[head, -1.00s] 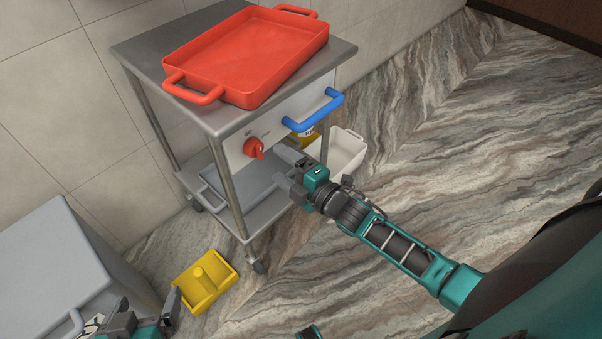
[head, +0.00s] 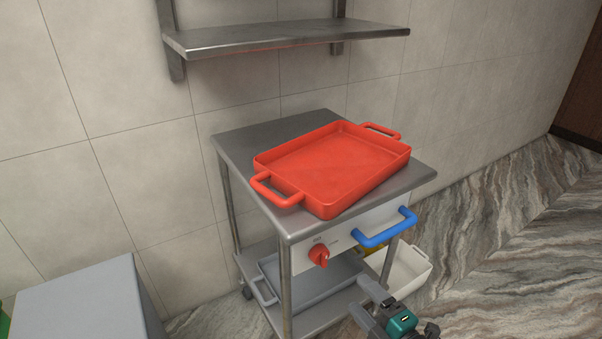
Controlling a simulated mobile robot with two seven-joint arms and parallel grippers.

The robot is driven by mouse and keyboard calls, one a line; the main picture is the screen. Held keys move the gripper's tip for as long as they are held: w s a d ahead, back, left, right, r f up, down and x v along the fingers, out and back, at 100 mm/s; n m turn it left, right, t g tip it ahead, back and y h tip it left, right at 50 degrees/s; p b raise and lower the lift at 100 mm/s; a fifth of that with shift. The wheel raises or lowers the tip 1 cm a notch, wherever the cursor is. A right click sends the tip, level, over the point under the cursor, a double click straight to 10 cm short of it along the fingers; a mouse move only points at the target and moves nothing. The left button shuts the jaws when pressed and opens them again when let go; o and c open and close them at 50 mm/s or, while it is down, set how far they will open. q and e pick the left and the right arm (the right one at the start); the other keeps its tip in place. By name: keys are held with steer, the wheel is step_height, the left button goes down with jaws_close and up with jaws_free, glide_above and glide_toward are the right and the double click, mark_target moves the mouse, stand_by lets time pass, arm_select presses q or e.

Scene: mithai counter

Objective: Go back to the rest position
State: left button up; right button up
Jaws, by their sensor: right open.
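My right gripper (head: 369,305) is at the bottom of the head view, right of centre. Its jaws are open and nothing shows between them. It is in front of the metal cart (head: 236,142), below the blue handle (head: 385,229) and to the right of the red knob (head: 319,255), apart from both. The rest of the right arm runs out of the bottom of the view. My left gripper is not in the head view.
A red tray (head: 330,170) with two handles lies on the cart top. A grey tray (head: 310,281) is on the lower shelf. A white bin (head: 409,270) stands behind the gripper. A grey box (head: 85,315) is at lower left. A metal wall shelf (head: 290,35) hangs above. Floor at right is clear.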

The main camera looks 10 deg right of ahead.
arm_select(q)
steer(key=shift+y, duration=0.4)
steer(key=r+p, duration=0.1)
steer(key=p, duration=0.1)
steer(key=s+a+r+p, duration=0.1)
steer(key=p, duration=0.1)
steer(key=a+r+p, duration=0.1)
steer(key=p, duration=0.1)
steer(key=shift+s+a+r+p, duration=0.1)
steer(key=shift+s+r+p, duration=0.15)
steer(key=shift+p, duration=0.05)
arm_select(e)
steer(key=s+a+m+g+h, duration=0.1)
steer(key=s+m+g+h, duration=0.1)
steer(key=s+m, duration=0.4)
steer(key=s+a+r+m+g+h, duration=0.1)
steer(key=s+a+m+g+h, duration=0.1)
steer(key=s+m, duration=0.4)
steer(key=m+g, duration=0.1)
steer(key=m, duration=0.4)
steer(key=shift+r+g, duration=0.25)
steer(key=shift+g, duration=0.05)
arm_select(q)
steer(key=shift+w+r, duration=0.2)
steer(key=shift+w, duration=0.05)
arm_select(e)
steer(key=shift+c, duration=0.3)
